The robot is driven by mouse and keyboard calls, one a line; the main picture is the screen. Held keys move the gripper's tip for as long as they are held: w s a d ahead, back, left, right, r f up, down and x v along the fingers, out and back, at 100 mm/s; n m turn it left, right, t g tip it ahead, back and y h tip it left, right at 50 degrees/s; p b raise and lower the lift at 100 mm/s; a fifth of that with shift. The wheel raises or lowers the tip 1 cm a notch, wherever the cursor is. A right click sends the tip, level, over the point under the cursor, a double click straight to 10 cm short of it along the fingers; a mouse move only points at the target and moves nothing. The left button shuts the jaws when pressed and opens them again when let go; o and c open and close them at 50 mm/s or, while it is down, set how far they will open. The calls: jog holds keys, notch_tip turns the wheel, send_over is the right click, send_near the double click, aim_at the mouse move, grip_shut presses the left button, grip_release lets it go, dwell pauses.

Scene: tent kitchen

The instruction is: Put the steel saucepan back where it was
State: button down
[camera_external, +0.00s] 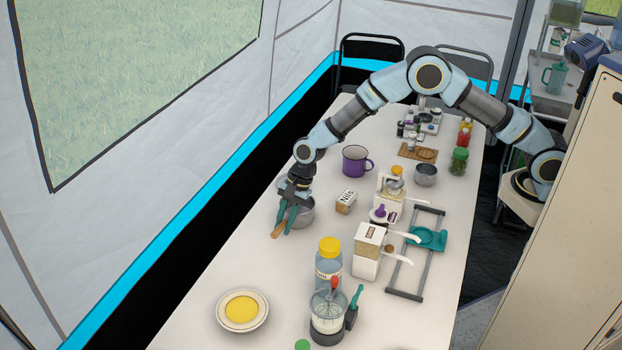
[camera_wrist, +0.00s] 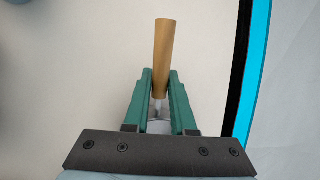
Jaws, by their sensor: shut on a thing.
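The steel saucepan (camera_external: 304,214) is at the left side of the long white table in the external view, partly hidden behind my gripper (camera_external: 285,220). Its wooden handle (camera_external: 277,231) points toward the lower left. In the wrist view the wooden handle (camera_wrist: 164,55) runs up between the green fingers of my gripper (camera_wrist: 160,76), which are shut on it near the metal neck. The pan's bowl is mostly hidden in the wrist view. I cannot tell whether the pan touches the table.
A yellow-capped jar (camera_external: 328,262), a blender (camera_external: 328,312) and a plate with yellow content (camera_external: 242,311) are nearer. A small steel pot (camera_external: 426,175) stands farther right. The table's left edge is close.

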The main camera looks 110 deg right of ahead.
jog(key=c, duration=0.7)
grip_release()
jog(key=shift+c, duration=0.2)
jog(key=b+v, duration=0.2)
jog(key=v, duration=1)
jog(key=shift+r, duration=0.1)
